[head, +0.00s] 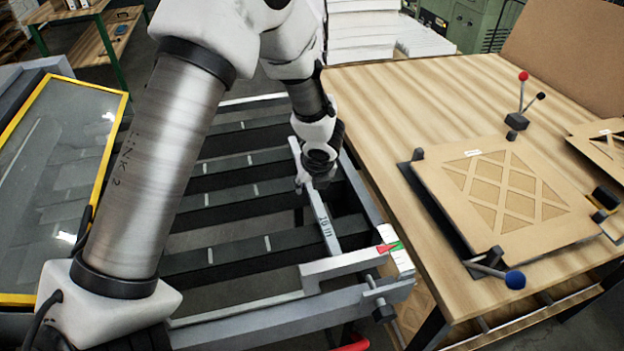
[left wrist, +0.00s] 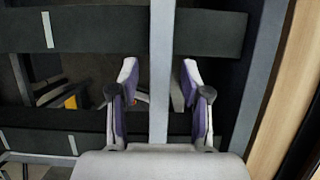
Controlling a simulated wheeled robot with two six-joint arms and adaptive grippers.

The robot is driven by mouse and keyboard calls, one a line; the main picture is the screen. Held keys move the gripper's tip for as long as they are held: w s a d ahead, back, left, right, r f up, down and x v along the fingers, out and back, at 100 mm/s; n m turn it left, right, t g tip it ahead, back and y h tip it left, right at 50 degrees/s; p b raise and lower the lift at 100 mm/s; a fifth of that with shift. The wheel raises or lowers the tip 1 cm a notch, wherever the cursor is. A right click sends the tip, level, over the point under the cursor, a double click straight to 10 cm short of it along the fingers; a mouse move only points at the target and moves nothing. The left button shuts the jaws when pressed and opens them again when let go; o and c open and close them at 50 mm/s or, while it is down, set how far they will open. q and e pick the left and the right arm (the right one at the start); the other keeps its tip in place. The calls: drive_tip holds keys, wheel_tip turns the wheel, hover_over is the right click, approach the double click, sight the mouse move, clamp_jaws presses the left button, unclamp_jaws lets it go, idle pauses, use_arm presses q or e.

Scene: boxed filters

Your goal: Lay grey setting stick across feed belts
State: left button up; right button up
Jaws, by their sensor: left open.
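The grey setting stick (head: 328,226) lies across several dark feed belts (head: 240,251), close to their right-hand end. It bears dark lettering near its front end. My left gripper (head: 305,183) is low over the stick, partly hidden behind its own wrist in the head view. In the left wrist view the stick (left wrist: 159,75) runs between the two open fingers of the gripper (left wrist: 160,100), with a gap on each side. The belts (left wrist: 90,30) cross under it, with pale marks on them. My right gripper is not in view.
A grey frame rail with a red, white and green scale (head: 397,250) stands at the belts' right front corner. A wooden table (head: 385,120) to the right holds a cardboard lattice panel (head: 505,188) and knobbed levers. A yellow-framed glass panel (head: 50,150) is at left.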

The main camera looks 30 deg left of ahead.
use_arm(q)
drive_tip(key=p+v, duration=0.3)
drive_tip(key=v, duration=0.9)
drive_tip(key=shift+r+p, duration=0.35)
drive_tip(key=shift+p, duration=0.05)
drive_tip(key=shift+w, duration=0.1)
drive_tip(key=shift+f, duration=0.1)
